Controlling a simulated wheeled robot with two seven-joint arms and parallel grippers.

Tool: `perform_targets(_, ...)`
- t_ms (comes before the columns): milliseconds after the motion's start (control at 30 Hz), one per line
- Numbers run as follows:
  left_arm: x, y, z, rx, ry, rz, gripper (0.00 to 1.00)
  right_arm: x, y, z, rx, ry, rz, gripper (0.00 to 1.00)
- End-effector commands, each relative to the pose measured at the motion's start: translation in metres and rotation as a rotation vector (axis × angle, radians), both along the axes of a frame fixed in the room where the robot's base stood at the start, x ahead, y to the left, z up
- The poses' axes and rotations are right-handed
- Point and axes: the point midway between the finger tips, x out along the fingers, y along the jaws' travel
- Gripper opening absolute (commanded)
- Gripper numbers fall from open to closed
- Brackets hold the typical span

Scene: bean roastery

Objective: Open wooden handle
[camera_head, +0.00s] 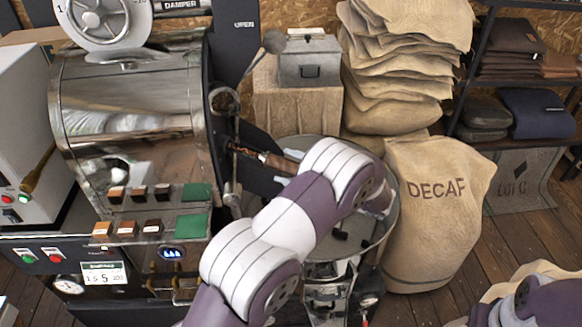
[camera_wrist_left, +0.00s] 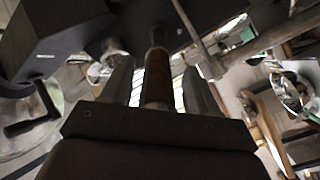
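The wooden handle (camera_head: 248,153) is a brown bar with dark metal at its end, on the front of the shiny roaster drum (camera_head: 135,125). In the left wrist view the wooden handle (camera_wrist_left: 157,78) runs lengthwise between my two fingers. My left gripper (camera_head: 284,167) reaches the handle from the right, partly hidden by my own arm. In the wrist view my left gripper (camera_wrist_left: 158,70) is open, one finger on each side of the handle, with gaps showing on both sides. My right gripper is out of view; only part of that arm shows at lower right.
A round cooling tray (camera_head: 380,238) lies below my left arm. A tall DECAF sack (camera_head: 435,215) stands right of it. Behind are stacked sacks (camera_head: 395,75) and a grey metal box (camera_head: 309,62). Sample blocks sit on the roaster's front ledge.

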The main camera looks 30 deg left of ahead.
Motion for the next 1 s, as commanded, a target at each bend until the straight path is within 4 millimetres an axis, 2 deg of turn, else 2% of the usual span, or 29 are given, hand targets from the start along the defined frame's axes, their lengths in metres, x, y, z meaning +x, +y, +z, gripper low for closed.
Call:
perform_targets(267, 0.001, -0.005, 0.0, 0.001, -0.002, -0.001, 0.59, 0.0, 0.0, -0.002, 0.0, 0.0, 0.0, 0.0)
perform_targets(367, 0.0, -0.022, -0.003, 0.001, -0.003, -0.004, 0.59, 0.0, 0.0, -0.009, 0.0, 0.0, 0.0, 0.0)
perform_targets(600, -0.001, -0.088, -0.004, 0.001, -0.003, -0.005, 0.59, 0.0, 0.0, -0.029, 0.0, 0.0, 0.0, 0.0)
perform_targets(700, -0.002, -0.109, -0.003, 0.001, -0.002, -0.003, 0.59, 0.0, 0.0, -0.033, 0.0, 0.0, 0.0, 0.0)
perform_targets(833, -0.002, -0.124, -0.001, 0.001, -0.002, -0.001, 0.59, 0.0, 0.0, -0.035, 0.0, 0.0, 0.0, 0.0)
perform_targets(1000, -0.002, -0.128, 0.0, 0.001, 0.001, 0.001, 0.59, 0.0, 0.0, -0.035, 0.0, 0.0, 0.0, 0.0)
